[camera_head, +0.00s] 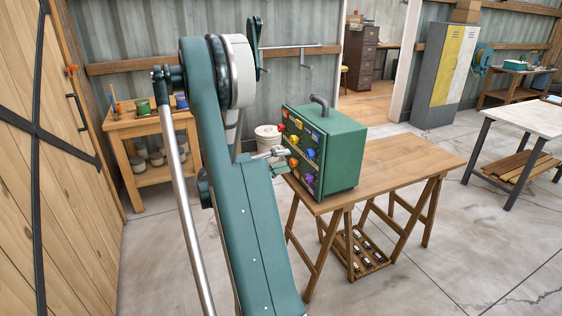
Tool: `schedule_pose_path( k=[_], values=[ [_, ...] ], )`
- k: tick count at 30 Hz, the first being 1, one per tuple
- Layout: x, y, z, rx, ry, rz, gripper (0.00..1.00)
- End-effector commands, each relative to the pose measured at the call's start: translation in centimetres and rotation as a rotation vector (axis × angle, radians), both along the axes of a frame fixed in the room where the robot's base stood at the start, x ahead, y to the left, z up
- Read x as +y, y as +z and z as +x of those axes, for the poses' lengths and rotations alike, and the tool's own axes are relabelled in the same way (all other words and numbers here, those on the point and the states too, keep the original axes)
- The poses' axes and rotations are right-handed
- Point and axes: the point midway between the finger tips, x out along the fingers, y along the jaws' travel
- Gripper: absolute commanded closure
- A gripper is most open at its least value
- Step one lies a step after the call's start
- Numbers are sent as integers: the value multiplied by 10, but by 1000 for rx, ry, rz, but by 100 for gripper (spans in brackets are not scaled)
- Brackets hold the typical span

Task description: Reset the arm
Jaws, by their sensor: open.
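My teal arm (235,200) rises from the bottom middle and bends at a joint with a white cover (237,70). My gripper (279,158) shows as small grey and teal parts just right of the arm, in front of the knob side of a green box. It is open, and I see nothing held in it. My arm hides part of it, and I cannot tell whether it touches the box. The green box (342,153) stands upright on a wooden trestle table (408,160), with a dark curved pipe on top and several coloured knobs on its left face.
A tray (375,262) of small items sits under the table. A wooden bench (153,124) with pots stands at the back left, near a white bucket (268,137). A wooden door (45,190) is at the left. A locker (446,75) and white-topped table (525,115) are right. Floor is open in front.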

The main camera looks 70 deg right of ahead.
Motion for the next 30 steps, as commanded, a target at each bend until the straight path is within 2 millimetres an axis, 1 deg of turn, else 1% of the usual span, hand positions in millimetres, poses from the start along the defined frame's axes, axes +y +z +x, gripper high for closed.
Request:
schedule_pose_path(
  k=[14,18,22,25,30],
  values=[
    [0,0,0,-1,1,1,59],
    [3,2,4,-8,12,10,59],
    [10,5,13,-24,37,31,59],
    [19,9,23,-45,69,58,59],
    [42,16,45,-92,138,119,59]
  ],
)
